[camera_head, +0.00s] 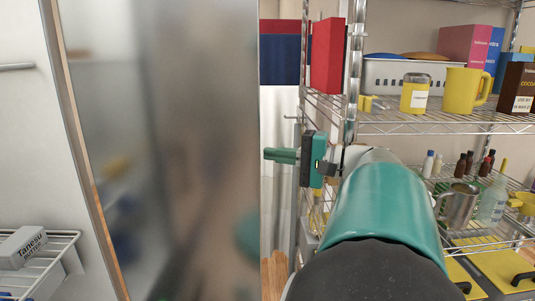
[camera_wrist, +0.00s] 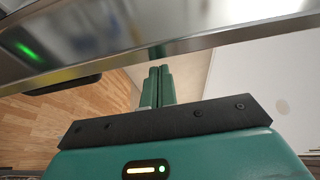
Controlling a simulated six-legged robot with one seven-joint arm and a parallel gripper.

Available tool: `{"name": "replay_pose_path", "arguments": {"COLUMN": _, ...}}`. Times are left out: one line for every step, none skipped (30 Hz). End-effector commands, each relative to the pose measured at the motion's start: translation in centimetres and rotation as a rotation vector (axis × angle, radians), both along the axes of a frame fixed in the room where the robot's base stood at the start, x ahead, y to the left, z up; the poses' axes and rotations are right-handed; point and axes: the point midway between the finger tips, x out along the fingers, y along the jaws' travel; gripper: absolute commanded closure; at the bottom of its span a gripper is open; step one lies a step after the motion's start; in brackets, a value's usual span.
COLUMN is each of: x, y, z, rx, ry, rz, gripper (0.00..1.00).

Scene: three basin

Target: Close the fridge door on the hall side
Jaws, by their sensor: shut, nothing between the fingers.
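A tall brushed-steel panel (camera_head: 170,150), which looks like the fridge door, fills the left middle of the head view and carries blurred reflections. In the wrist view the steel panel (camera_wrist: 150,25) crosses the top, with its edge facing my fingers. My gripper (camera_head: 268,154) is just right of the panel's right edge in the head view, fingers pointing left. In the wrist view my gripper (camera_wrist: 159,72) is shut, fingers together and empty, its tips close to the panel edge. I cannot tell whether they touch. The door's hinge and the hall are not identifiable.
A wire shelf (camera_head: 440,128) with a yellow mug (camera_head: 466,91), a jar, boxes and bottles stands right of my gripper. A white wire rack (camera_head: 45,262) with a small box (camera_head: 20,246) is at lower left. Wood floor (camera_wrist: 95,110) shows below.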

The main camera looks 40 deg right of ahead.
Motion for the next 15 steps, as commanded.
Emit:
{"name": "replay_pose_path", "arguments": {"x": 0.6, "y": 0.3, "z": 0.0, "rx": 0.000, "ry": 0.000, "rz": 0.000, "gripper": 1.00}}
{"name": "replay_pose_path", "arguments": {"x": 0.9, "y": 0.4, "z": 0.0, "rx": 0.000, "ry": 0.001, "rz": 0.000, "gripper": 1.00}}
{"name": "replay_pose_path", "arguments": {"x": 1.3, "y": 0.6, "z": 0.0, "rx": 0.000, "ry": 0.001, "rz": 0.001, "gripper": 1.00}}
{"name": "replay_pose_path", "arguments": {"x": 1.5, "y": 0.7, "z": 0.0, "rx": 0.000, "ry": 0.001, "rz": 0.000, "gripper": 1.00}}
{"name": "replay_pose_path", "arguments": {"x": 1.6, "y": 0.8, "z": 0.0, "rx": 0.000, "ry": 0.001, "rz": -0.001, "gripper": 1.00}}
{"name": "replay_pose_path", "arguments": {"x": 1.8, "y": 0.8, "z": 0.0, "rx": 0.000, "ry": 0.001, "rz": -0.001, "gripper": 1.00}}
{"name": "replay_pose_path", "arguments": {"x": 1.9, "y": 0.9, "z": 0.0, "rx": 0.000, "ry": 0.001, "rz": -0.001, "gripper": 1.00}}
{"name": "replay_pose_path", "arguments": {"x": 1.9, "y": 0.9, "z": 0.0, "rx": 0.000, "ry": 0.000, "rz": -0.001, "gripper": 1.00}}
{"name": "replay_pose_path", "arguments": {"x": 2.0, "y": 0.9, "z": 0.0, "rx": 0.000, "ry": 0.000, "rz": -0.001, "gripper": 1.00}}
{"name": "replay_pose_path", "arguments": {"x": 2.0, "y": 0.9, "z": 0.0, "rx": 0.000, "ry": 0.000, "rz": -0.001, "gripper": 1.00}}
{"name": "replay_pose_path", "arguments": {"x": 2.0, "y": 0.9, "z": 0.0, "rx": 0.000, "ry": 0.000, "rz": -0.001, "gripper": 1.00}}
{"name": "replay_pose_path", "arguments": {"x": 2.0, "y": 0.9, "z": 0.0, "rx": 0.000, "ry": 0.000, "rz": -0.001, "gripper": 1.00}}
{"name": "replay_pose_path", "arguments": {"x": 2.0, "y": 0.9, "z": 0.0, "rx": 0.000, "ry": 0.000, "rz": -0.001, "gripper": 1.00}}
{"name": "replay_pose_path", "arguments": {"x": 2.0, "y": 0.9, "z": 0.0, "rx": 0.000, "ry": 0.000, "rz": -0.001, "gripper": 1.00}}
{"name": "replay_pose_path", "arguments": {"x": 2.0, "y": 0.9, "z": 0.0, "rx": 0.000, "ry": 0.000, "rz": -0.001, "gripper": 1.00}}
